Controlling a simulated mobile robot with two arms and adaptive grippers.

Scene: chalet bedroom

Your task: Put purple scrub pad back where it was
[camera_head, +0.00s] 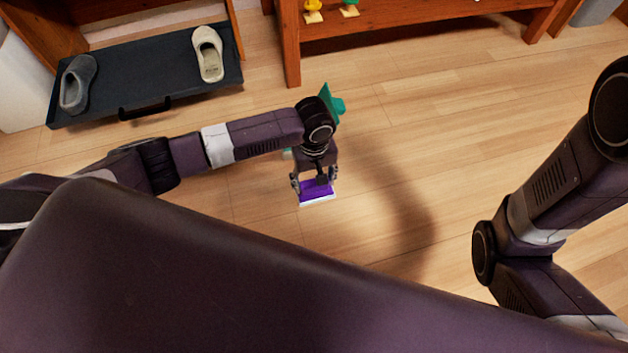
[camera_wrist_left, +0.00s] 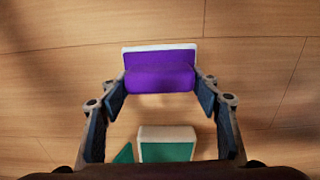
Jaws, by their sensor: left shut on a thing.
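The purple scrub pad (camera_head: 317,190), a purple block with a white layer along one side, is between the fingers of my left gripper (camera_head: 315,184) over the wooden floor. In the left wrist view the pad (camera_wrist_left: 160,78) spans the gap between the two fingertips (camera_wrist_left: 160,95), which are shut on its sides. I cannot tell how far the pad is above the floor. My right gripper is out of view; only parts of my right arm show.
A green and cream block (camera_wrist_left: 167,150) is below my left gripper in the wrist view. A teal object (camera_head: 335,104) is partly hidden behind my left wrist. A dark drawer (camera_head: 150,75) holds two slippers. A wooden shelf unit (camera_head: 400,25) stands at the back. Floor to the right is clear.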

